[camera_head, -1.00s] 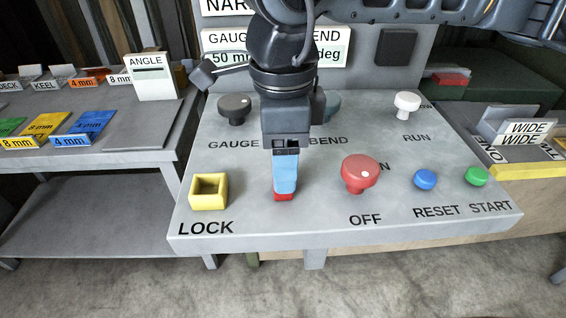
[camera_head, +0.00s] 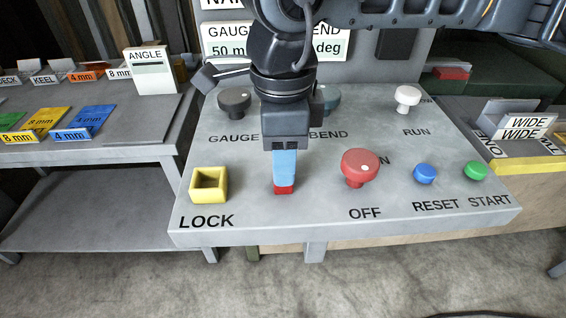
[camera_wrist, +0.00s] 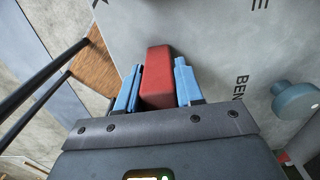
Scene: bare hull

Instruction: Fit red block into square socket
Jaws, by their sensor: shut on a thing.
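The red block (camera_head: 284,189) is held in my gripper (camera_head: 284,178), whose blue fingers are shut on it. In the head view only its lower end shows below the fingers. In the wrist view the red block (camera_wrist: 157,76) stands between the two blue fingers (camera_wrist: 157,88). The square socket (camera_head: 208,184) is a yellow open-topped box above the LOCK label on the grey panel (camera_head: 240,215). My gripper is to the right of the socket, apart from it. I cannot tell whether the block touches the panel.
A large red knob (camera_head: 360,168) stands close to the right of my gripper. A blue button (camera_head: 424,174) and a green button (camera_head: 475,170) lie farther right. A dark gauge knob (camera_head: 234,100) and a white knob (camera_head: 407,97) are behind. The panel between gripper and socket is clear.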

